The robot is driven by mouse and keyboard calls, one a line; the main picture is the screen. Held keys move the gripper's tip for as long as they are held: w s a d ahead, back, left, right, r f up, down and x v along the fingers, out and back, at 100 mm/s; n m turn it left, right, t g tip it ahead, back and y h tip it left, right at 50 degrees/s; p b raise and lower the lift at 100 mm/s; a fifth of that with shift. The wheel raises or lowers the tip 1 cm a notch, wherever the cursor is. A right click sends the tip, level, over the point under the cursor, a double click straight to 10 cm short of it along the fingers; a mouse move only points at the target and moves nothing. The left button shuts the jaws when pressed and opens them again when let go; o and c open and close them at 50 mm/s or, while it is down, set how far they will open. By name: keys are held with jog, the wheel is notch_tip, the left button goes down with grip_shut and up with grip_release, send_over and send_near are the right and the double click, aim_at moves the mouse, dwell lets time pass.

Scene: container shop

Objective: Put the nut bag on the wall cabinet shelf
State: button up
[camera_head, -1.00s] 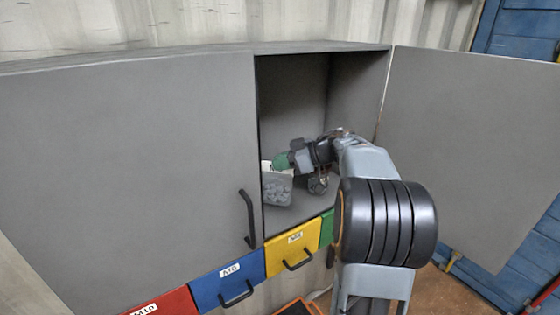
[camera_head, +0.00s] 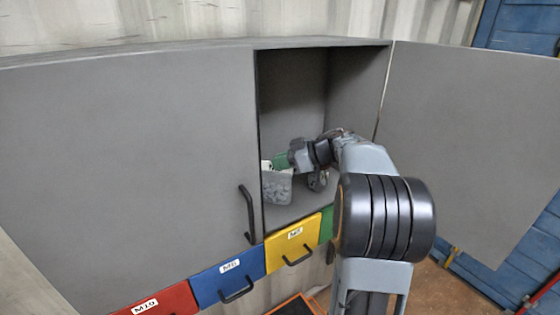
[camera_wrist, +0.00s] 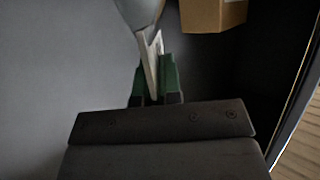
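The nut bag (camera_head: 277,188), a clear pouch of grey nuts with a pale top, hangs upright inside the open right half of the grey wall cabinet. My gripper (camera_head: 273,162) has green fingers and reaches in from the right, holding the bag by its top. In the wrist view the green fingers (camera_wrist: 154,82) are closed around the bag's pale header (camera_wrist: 150,62). The bag's bottom is close to the cabinet shelf (camera_head: 310,212); I cannot tell whether it touches. The left door's edge hides part of the bag's left side.
The cabinet's left door (camera_head: 130,160) is shut, with a black handle. The right door (camera_head: 470,150) stands wide open beside my arm. Red, blue, yellow (camera_head: 295,244) and green drawers run below. A cardboard box (camera_wrist: 212,14) shows beyond my fingers in the wrist view.

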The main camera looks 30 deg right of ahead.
jog(key=o, duration=0.5)
jog(key=b+v, duration=0.2)
jog(key=v, duration=1.2)
jog(key=w+a+r+m+t+h+b, duration=0.1)
jog(key=w+a+r+m+t+h, duration=0.4)
jog(key=w+a+r+t+h, duration=0.45)
jog(key=s+a+f+m+g, duration=0.1)
jog(key=s+a+f+g, duration=0.3)
jog(key=s+f, duration=0.3)
jog(key=s+a+f+m+g+b, duration=0.1)
jog(key=s+a+f+g, duration=0.3)
jog(key=s+f, duration=0.4)
jog(key=s+a+f+m+g+h, duration=0.1)
jog(key=s+a+f+m+g, duration=0.2)
jog(key=s+f, duration=0.5)
jog(key=shift+s+a+f+g, duration=0.1)
jog(key=shift+a+f+g, duration=0.2)
jog(key=shift+f, duration=0.65)
jog(key=shift+s+a+f+g, duration=0.15)
jog(key=shift+f+g, duration=0.2)
jog(key=shift+f, duration=0.55)
jog(key=shift+w+a+f+g, duration=0.1)
jog(key=shift+a+f+g, duration=0.2)
jog(key=shift+f, duration=0.65)
